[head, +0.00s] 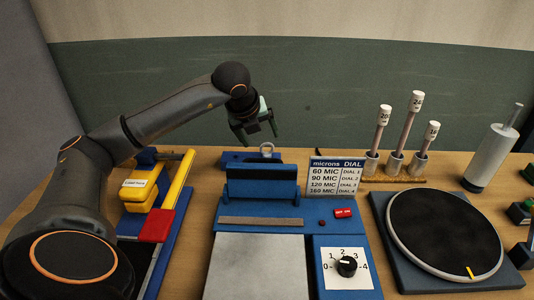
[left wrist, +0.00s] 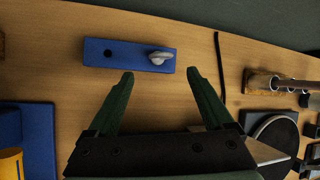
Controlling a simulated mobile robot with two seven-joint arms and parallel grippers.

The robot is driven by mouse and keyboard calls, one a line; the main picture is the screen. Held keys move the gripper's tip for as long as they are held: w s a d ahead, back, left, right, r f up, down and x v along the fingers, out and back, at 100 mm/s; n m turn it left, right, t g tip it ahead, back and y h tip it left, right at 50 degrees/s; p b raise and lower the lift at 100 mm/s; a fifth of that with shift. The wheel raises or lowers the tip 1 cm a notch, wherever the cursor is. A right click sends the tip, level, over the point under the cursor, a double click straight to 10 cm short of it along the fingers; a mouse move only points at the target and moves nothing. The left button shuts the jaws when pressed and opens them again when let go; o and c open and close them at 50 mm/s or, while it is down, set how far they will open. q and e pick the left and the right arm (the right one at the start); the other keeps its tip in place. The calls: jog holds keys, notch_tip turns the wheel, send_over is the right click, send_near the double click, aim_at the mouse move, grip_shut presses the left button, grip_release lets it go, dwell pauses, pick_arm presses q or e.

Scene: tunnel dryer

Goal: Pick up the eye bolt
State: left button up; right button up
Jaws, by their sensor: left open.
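The eye bolt (head: 267,148) is a small grey metal ring standing at the back of the table, behind the blue coating machine. In the left wrist view the eye bolt (left wrist: 159,57) sits at the right end of a blue block (left wrist: 103,52), which has a dark hole toward its left. My left gripper (head: 260,139) is open and empty, with green fingers pointing down near the eye bolt. In the left wrist view the left gripper (left wrist: 160,73) has the eye bolt just beyond and between its fingertips, not held. My right gripper is not in view.
The blue machine (head: 262,206) with a dial stands in front, with a microns sign (head: 338,177) to its right. A yellow tool (head: 172,182) is on the left. A rack (head: 385,179) of several tubes and a round black plate (head: 443,232) stand right.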

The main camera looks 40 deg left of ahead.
aim_at(266, 155)
pick_arm(q)
jog(key=x, duration=0.7)
jog(key=shift+w+a+p, duration=0.15)
jog(key=shift+w+p, duration=0.1)
jog(key=shift+p, duration=0.1)
jog(key=shift+c, duration=0.3)
grip_shut()
